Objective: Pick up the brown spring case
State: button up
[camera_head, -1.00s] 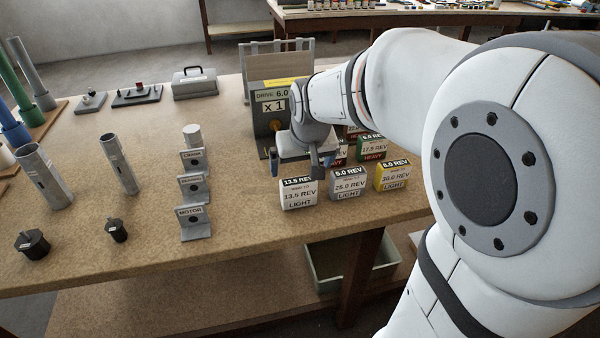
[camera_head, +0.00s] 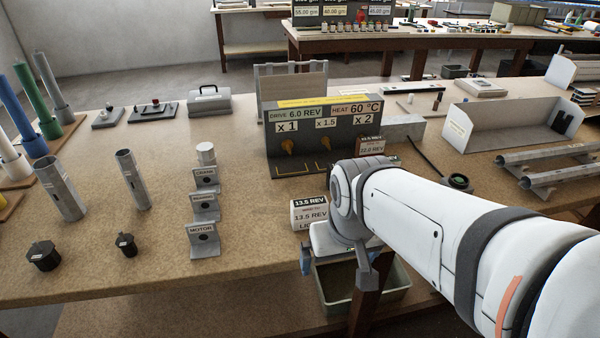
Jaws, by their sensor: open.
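A case that looks brown (camera_head: 370,147) stands at the right end of the drive box, with a "22.0 REV" label that is only partly readable. Its lower part is hidden by my arm. My gripper (camera_head: 335,265) is open, pointing down at the front edge, in front of the 13.5 case and well short of the brown-looking case. I see nothing between its fingers. The other cases are hidden behind my arm.
The drive box (camera_head: 322,140) with dials stands behind. Grey brackets (camera_head: 204,207), upright tubes (camera_head: 62,192) and black motors (camera_head: 43,256) stand to the left. An open grey tray (camera_head: 500,128) is at right. A green bin (camera_head: 395,293) sits below the table.

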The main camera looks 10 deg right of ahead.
aim_at(369, 145)
jog(key=u, duration=1.8)
jog(key=k, duration=0.65)
jog(key=z, duration=1.7)
jog(key=i, duration=1)
jog(key=z, duration=0.1)
